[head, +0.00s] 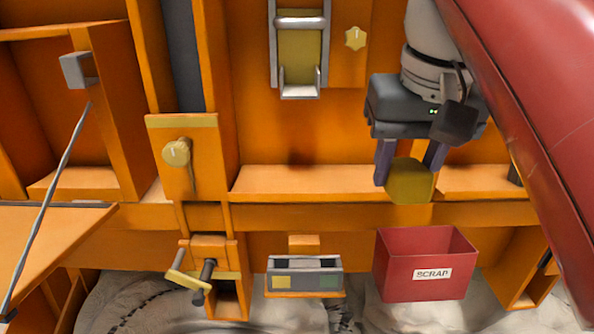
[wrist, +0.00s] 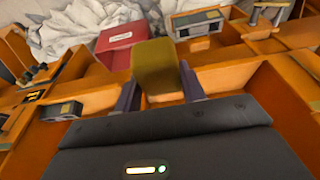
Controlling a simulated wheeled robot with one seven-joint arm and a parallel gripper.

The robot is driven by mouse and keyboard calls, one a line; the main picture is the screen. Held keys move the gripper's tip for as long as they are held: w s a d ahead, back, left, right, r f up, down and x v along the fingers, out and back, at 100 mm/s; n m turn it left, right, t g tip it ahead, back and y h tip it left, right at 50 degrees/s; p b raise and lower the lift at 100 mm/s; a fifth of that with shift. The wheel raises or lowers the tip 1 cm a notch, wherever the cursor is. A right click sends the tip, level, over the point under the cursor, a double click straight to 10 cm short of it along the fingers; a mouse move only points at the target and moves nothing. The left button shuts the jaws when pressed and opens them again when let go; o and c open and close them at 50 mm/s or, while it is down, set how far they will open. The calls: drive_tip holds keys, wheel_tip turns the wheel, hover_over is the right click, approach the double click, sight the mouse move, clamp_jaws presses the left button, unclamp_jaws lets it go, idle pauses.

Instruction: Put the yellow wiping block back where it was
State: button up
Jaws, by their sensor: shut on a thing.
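The yellow wiping block (head: 409,181) is between the two fingers of my gripper (head: 408,168), which is shut on it. In the head view the block hangs in front of the orange ledge, above the red scrap bin. In the wrist view the yellow block (wrist: 158,68) sits between the dark fingertips (wrist: 158,92). A small grey tray (head: 305,276) with a yellow patch and a green patch on its front stands on an orange bracket, left of and below the gripper. It also shows in the wrist view (wrist: 197,23).
The red bin (head: 425,265) labelled SCRAP stands right of the grey tray. An orange ledge (head: 330,180) runs behind the block. A crank handle (head: 190,277) and a yellow knob (head: 177,152) stick out at left. A thin rod (head: 50,190) slants at far left.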

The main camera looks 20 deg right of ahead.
drive_tip(key=p, duration=0.3)
approach(361, 180)
drive_tip(key=w+r, duration=0.1)
drive_tip(key=r, duration=0.1)
drive_tip(key=b+x, duration=0.1)
drive_tip(key=x, duration=0.1)
drive_tip(key=shift+w+d+f, duration=0.1)
drive_tip(key=shift+d+f, duration=0.05)
drive_tip(key=shift+f, duration=0.1)
wheel_tip(361, 180, down, 5)
drive_tip(key=shift+r+b, duration=0.2)
drive_tip(key=shift+b, duration=0.55)
drive_tip(key=shift+w+f, duration=0.15)
drive_tip(key=shift+f, duration=0.05)
drive_tip(key=shift+f, duration=0.15)
drive_tip(key=o, duration=0.9)
